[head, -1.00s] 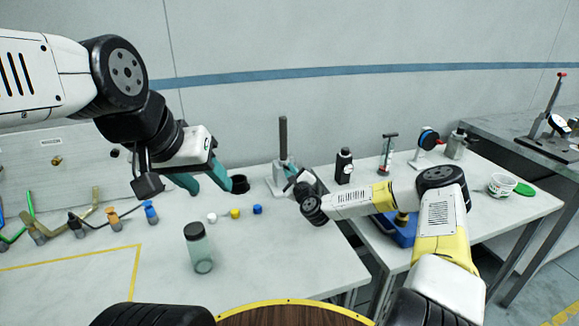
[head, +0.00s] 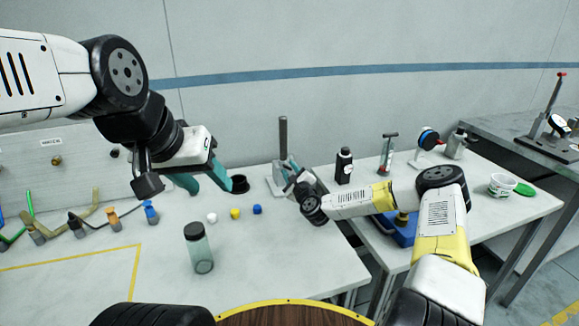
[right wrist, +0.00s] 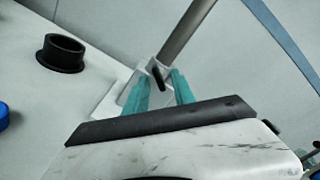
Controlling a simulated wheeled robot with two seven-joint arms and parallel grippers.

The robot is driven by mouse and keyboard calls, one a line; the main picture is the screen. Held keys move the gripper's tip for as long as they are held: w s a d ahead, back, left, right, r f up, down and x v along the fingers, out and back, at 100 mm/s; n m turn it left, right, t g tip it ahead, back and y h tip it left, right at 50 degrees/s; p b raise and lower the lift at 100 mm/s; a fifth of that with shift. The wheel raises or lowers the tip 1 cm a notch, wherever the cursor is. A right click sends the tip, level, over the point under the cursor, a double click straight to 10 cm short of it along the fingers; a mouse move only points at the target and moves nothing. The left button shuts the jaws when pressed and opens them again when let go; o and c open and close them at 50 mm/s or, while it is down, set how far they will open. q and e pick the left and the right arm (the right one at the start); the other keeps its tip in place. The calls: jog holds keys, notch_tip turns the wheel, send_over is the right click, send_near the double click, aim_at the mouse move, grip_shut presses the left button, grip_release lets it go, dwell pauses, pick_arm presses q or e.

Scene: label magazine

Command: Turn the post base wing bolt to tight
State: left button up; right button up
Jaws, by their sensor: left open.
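The grey post (head: 283,138) stands upright in its white base (head: 274,183) near the back edge of the left table. The black wing bolt (right wrist: 158,76) shows at the foot of the post in the right wrist view, as a short tilted bar. My right gripper (right wrist: 160,76) is open, with one teal finger on each side of the bolt. Gaps seem to show beside it; contact cannot be told. In the head view my right gripper (head: 288,167) hides the bolt. My left gripper (head: 212,190) is open and empty above the table.
A black ring-shaped cup (head: 239,184) stands left of the post base. White, yellow and blue caps (head: 257,209) lie in front, with a dark-lidded jar (head: 199,248) nearer. A black bottle (head: 344,166) stands on the right table.

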jog(key=v, duration=0.8)
